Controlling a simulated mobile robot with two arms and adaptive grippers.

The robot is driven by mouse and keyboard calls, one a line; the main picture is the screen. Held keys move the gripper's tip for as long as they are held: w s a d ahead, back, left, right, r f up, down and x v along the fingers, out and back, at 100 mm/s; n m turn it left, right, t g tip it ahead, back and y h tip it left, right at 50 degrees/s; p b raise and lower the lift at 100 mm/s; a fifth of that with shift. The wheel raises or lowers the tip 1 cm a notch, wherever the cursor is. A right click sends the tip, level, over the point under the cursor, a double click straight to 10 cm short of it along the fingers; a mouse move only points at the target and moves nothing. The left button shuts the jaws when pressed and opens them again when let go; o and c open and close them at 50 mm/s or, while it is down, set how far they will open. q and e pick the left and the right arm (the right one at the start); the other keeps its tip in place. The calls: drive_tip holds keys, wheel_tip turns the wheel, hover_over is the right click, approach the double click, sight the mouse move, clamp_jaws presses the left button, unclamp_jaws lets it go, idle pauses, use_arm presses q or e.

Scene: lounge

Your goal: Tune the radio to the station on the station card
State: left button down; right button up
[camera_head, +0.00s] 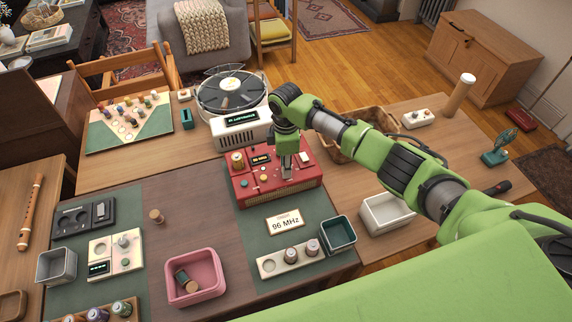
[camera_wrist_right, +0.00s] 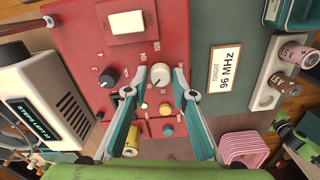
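The red radio (camera_head: 262,190) stands on the green mat at the table's far side. In the wrist view its red panel (camera_wrist_right: 90,20) carries a black knob (camera_wrist_right: 109,77), a pale dial knob (camera_wrist_right: 160,75) with printed numbers including 104 and 108, and small coloured buttons. My right gripper (camera_head: 287,176) is over the panel. In the wrist view its fingers (camera_wrist_right: 161,72) are apart, one on each side of the pale knob; contact is unclear. The station card (camera_head: 285,222), reading 96 MHz, lies in front of the radio and shows in the wrist view (camera_wrist_right: 224,69).
A white clock-like unit (camera_head: 241,133) and a record player (camera_head: 232,92) stand behind the radio. A battery holder (camera_head: 270,265), a dark green bin (camera_head: 338,233) and a white tray (camera_head: 385,213) are nearby. A pink tray (camera_head: 194,276) stands front left. Bare tabletop lies left of the radio.

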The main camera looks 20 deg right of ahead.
drive_tip(key=shift+o, duration=0.5)
drive_tip(key=shift+r, duration=0.15)
wheel_tip(320, 180, up, 12)
idle(0.6)
